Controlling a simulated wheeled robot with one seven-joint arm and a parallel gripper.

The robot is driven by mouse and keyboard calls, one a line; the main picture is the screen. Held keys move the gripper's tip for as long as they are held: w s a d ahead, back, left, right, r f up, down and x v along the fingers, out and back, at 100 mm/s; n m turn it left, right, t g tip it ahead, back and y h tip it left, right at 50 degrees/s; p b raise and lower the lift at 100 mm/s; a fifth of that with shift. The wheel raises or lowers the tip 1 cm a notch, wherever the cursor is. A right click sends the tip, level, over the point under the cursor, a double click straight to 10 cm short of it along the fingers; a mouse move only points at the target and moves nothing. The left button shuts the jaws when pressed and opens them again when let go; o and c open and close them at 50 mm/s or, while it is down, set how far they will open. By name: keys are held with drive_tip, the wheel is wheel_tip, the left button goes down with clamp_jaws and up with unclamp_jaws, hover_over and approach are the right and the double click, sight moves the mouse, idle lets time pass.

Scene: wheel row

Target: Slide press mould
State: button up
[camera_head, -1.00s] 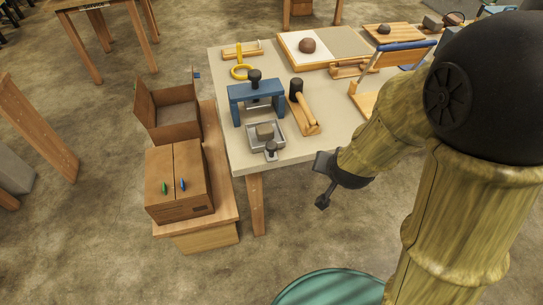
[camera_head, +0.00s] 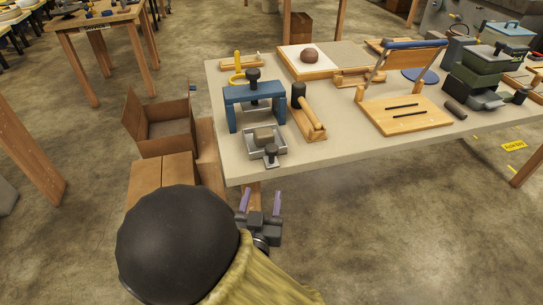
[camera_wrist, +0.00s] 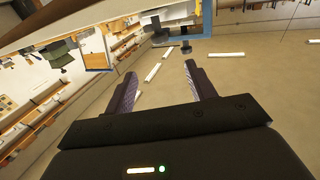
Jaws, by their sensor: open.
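The press is a blue frame (camera_head: 233,110) with a black knob (camera_head: 252,75) on top, standing at the table's front left. The mould is a grey metal tray (camera_head: 250,148) holding a grey-brown block (camera_head: 264,136). It sits in front of the press, with a dark knob handle (camera_head: 271,152) on its near side. My gripper (camera_head: 261,200) is below and in front of the table edge, apart from the mould. Its two purple fingers are spread and empty. In the wrist view the open fingers (camera_wrist: 159,90) show too, with nothing between them; the mould cannot be made out there.
A slotted board with a blue-topped frame (camera_head: 405,112) stands further right. Cardboard boxes (camera_head: 160,181) stand left of the table (camera_head: 330,145). Floor right of my gripper is clear.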

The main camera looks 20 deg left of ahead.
sight(271, 154)
drive_tip(key=w+a, duration=0.1)
drive_tip(key=w, duration=1)
drive_tip(key=w+a+b, duration=0.1)
drive_tip(key=w, duration=0.5)
drive_tip(key=shift+w+a, duration=0.15)
drive_tip(key=shift+a, duration=0.2)
